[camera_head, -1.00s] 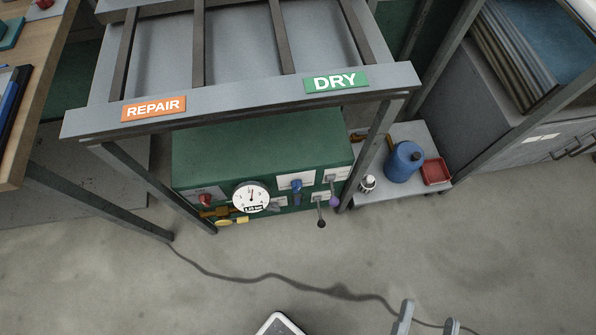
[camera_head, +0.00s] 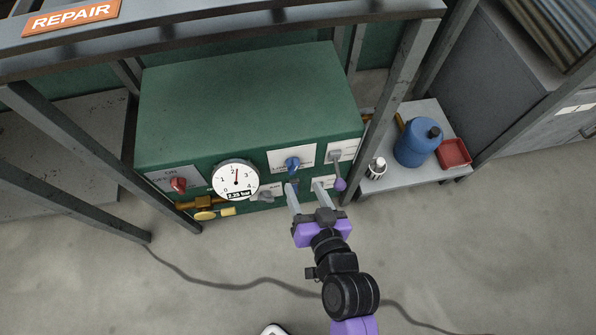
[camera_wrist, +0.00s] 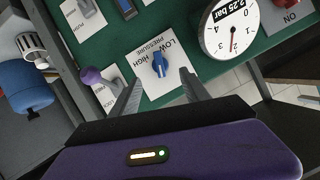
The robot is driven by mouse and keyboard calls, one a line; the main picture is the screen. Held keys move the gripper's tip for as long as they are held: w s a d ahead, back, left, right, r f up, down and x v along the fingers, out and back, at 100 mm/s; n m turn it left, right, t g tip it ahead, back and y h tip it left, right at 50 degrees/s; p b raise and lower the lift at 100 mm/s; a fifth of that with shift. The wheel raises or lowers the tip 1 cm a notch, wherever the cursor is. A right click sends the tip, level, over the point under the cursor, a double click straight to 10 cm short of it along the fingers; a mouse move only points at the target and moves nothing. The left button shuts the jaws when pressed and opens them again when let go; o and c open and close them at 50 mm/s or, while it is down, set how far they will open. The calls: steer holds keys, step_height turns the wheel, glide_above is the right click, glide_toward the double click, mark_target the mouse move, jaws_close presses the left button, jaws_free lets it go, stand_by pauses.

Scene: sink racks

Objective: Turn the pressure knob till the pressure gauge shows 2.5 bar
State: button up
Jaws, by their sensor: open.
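The pressure knob (camera_head: 292,163) is blue and sits on a white plate on the green machine's front. In the wrist view the knob (camera_wrist: 160,63) shows with the words LOW, HIGH and PRESSURE around it. The pressure gauge (camera_head: 236,176) is a round white dial left of the knob. Its needle points just past 2, and the wrist view of the gauge (camera_wrist: 231,27) reads 2.25 bar. My gripper (camera_head: 306,188) is open and empty, in front of and below the knob. In the wrist view the fingertips (camera_wrist: 160,76) stand on either side of the knob, apart from it.
A red switch (camera_head: 178,184) marked ON and OFF is at the left. A lever with a purple ball (camera_head: 340,184) is close right of my gripper. Yellow valve parts (camera_head: 205,214) sit below the gauge. Rack legs flank the machine. A blue jug (camera_head: 417,142) stands right.

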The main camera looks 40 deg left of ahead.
mark_target(295, 170)
steer(key=b+x, duration=0.2)
steer(key=x, duration=0.5)
steer(key=shift+w+a+f+b, duration=0.1)
steer(key=shift+a+f+b, duration=0.15)
steer(key=shift+b, duration=0.1)
steer(key=shift+r, duration=0.1)
